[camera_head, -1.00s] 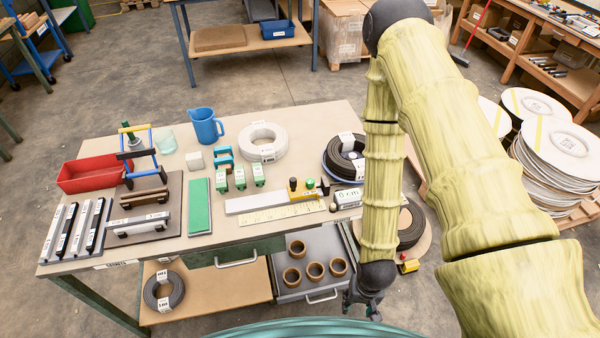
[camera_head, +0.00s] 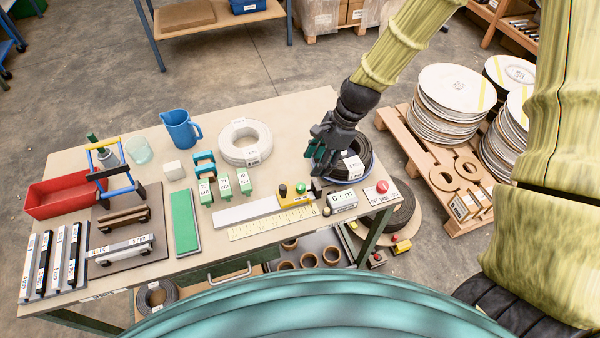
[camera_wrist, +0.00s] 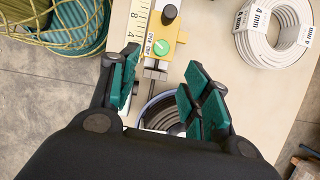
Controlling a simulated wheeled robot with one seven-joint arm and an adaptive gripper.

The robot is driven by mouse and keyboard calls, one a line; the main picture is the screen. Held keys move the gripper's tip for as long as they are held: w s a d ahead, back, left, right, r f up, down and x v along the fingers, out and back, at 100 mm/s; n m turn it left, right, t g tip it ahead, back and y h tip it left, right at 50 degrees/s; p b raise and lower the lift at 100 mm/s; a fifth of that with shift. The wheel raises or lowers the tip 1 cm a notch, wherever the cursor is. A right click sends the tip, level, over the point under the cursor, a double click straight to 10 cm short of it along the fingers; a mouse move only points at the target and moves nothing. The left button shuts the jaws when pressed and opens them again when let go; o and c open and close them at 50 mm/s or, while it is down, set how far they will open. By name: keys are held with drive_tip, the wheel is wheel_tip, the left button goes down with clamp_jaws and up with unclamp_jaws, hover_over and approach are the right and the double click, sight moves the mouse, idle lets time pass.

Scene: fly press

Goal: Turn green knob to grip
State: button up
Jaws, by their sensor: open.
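The green knob (camera_head: 300,187) is a small round knob on a yellow block (camera_head: 290,203) at the right end of the ruler. A black knob (camera_head: 283,189) stands beside it. In the wrist view the green knob (camera_wrist: 161,47) lies ahead of my gripper, between the lines of its fingers, next to a small lettered label. My gripper (camera_head: 316,156) is above the table's right side, by the black cable coil (camera_head: 355,165), up and to the right of the knob. Its green-padded fingers (camera_wrist: 163,88) are apart and empty, not touching the knob.
The yellow ruler (camera_head: 270,224) runs left from the block. A "0 cm" box (camera_head: 342,201) and a red button (camera_head: 382,186) stand to the right. A white coil (camera_head: 246,142) and green blocks (camera_head: 225,188) are behind and left. A pallet of reels (camera_head: 450,95) stands beyond the table.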

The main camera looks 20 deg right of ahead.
sight(301, 185)
drive_tip(key=shift+p+x, duration=1.45)
drive_tip(key=shift+x, duration=3.75)
drive_tip(key=shift+w+a, duration=0.1)
drive_tip(key=shift+a, duration=0.1)
drive_tip(key=c, duration=1)
